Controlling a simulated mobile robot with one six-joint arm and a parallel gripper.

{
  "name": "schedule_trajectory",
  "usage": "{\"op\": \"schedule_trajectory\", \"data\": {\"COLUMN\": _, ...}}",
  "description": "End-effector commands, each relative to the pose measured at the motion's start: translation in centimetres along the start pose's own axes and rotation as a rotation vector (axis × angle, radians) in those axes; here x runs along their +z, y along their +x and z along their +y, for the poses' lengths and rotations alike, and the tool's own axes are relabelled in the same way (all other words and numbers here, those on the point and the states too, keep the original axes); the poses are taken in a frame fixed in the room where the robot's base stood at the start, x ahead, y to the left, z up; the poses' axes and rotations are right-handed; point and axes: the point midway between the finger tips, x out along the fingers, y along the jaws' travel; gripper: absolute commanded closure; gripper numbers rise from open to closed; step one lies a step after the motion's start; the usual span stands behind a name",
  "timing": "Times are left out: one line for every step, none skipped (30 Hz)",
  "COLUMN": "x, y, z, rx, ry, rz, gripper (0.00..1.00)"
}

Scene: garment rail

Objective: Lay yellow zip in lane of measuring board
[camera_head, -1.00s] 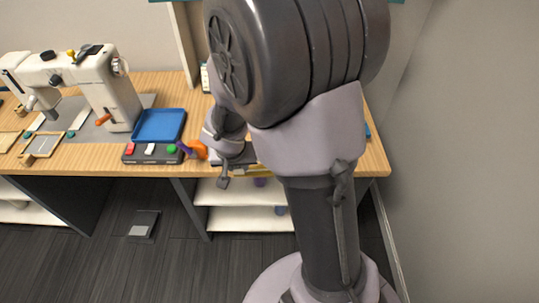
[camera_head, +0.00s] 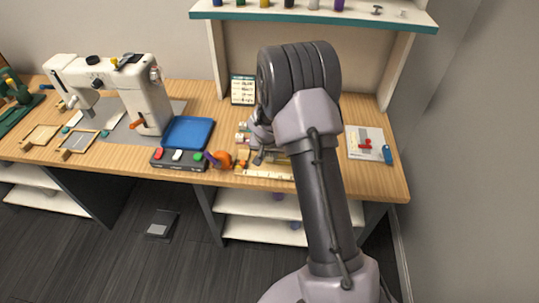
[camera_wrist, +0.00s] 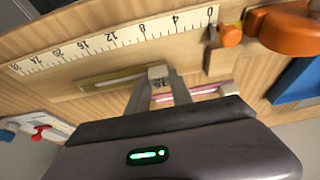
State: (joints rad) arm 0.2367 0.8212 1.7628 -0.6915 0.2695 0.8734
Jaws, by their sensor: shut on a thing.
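The measuring board (camera_head: 265,174) lies at the front edge of the bench. In the wrist view its numbered pale scale (camera_wrist: 110,40) crosses the upper part, with 0 at the right. The yellow zip (camera_wrist: 110,80) shows as an olive-yellow strip beside the scale, roughly parallel to it. My gripper (camera_wrist: 158,76) is shut at the strip's right end, on a small pale end piece. Whether the zip rests in the lane or hovers just above it I cannot tell. In the head view my arm hides most of the zip and gripper (camera_head: 262,155).
A pink strip (camera_wrist: 210,91) lies close to my fingers. An orange item (camera_head: 222,160), a button box (camera_head: 180,160) and a blue tray (camera_head: 188,132) stand left of the board. A sheet with a red piece (camera_head: 366,144) lies at right, with bare bench between.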

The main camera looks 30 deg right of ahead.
Motion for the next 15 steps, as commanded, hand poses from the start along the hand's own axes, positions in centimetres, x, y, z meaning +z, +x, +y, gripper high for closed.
{"op": "schedule_trajectory", "data": {"x": -0.01, "y": 0.12, "z": -0.03, "rx": -0.001, "ry": 0.001, "rz": 0.002, "gripper": 1.00}}
{"op": "schedule_trajectory", "data": {"x": -0.07, "y": -0.01, "z": -0.04, "rx": -0.001, "ry": 0.001, "rz": 0.002, "gripper": 1.00}}
{"op": "schedule_trajectory", "data": {"x": -0.09, "y": -0.08, "z": -0.04, "rx": -0.001, "ry": 0.001, "rz": 0.002, "gripper": 1.00}}
{"op": "schedule_trajectory", "data": {"x": -0.09, "y": -0.11, "z": -0.03, "rx": -0.001, "ry": 0.001, "rz": 0.002, "gripper": 1.00}}
{"op": "schedule_trajectory", "data": {"x": -0.10, "y": -0.12, "z": -0.04, "rx": -0.001, "ry": 0.001, "rz": 0.002, "gripper": 1.00}}
{"op": "schedule_trajectory", "data": {"x": -0.08, "y": -0.09, "z": -0.03, "rx": -0.001, "ry": 0.001, "rz": 0.002, "gripper": 1.00}}
{"op": "schedule_trajectory", "data": {"x": -0.04, "y": -0.01, "z": -0.04, "rx": -0.001, "ry": 0.001, "rz": 0.002, "gripper": 1.00}}
{"op": "schedule_trajectory", "data": {"x": 0.00, "y": 0.09, "z": -0.04, "rx": -0.001, "ry": 0.001, "rz": 0.002, "gripper": 1.00}}
{"op": "schedule_trajectory", "data": {"x": 0.04, "y": 0.19, "z": -0.04, "rx": -0.001, "ry": 0.001, "rz": 0.002, "gripper": 1.00}}
{"op": "schedule_trajectory", "data": {"x": 0.07, "y": 0.25, "z": -0.04, "rx": -0.001, "ry": 0.001, "rz": 0.002, "gripper": 1.00}}
{"op": "schedule_trajectory", "data": {"x": 0.04, "y": 0.15, "z": -0.03, "rx": -0.001, "ry": 0.001, "rz": 0.002, "gripper": 0.68}}
{"op": "schedule_trajectory", "data": {"x": 0.02, "y": 0.10, "z": -0.03, "rx": -0.001, "ry": 0.001, "rz": 0.002, "gripper": 0.60}}
{"op": "schedule_trajectory", "data": {"x": 0.01, "y": 0.09, "z": -0.03, "rx": -0.001, "ry": 0.001, "rz": 0.002, "gripper": 0.54}}
{"op": "schedule_trajectory", "data": {"x": 0.01, "y": 0.08, "z": -0.03, "rx": -0.001, "ry": 0.001, "rz": 0.002, "gripper": 0.52}}
{"op": "schedule_trajectory", "data": {"x": 0.01, "y": 0.08, "z": -0.03, "rx": -0.001, "ry": 0.001, "rz": 0.002, "gripper": 0.52}}
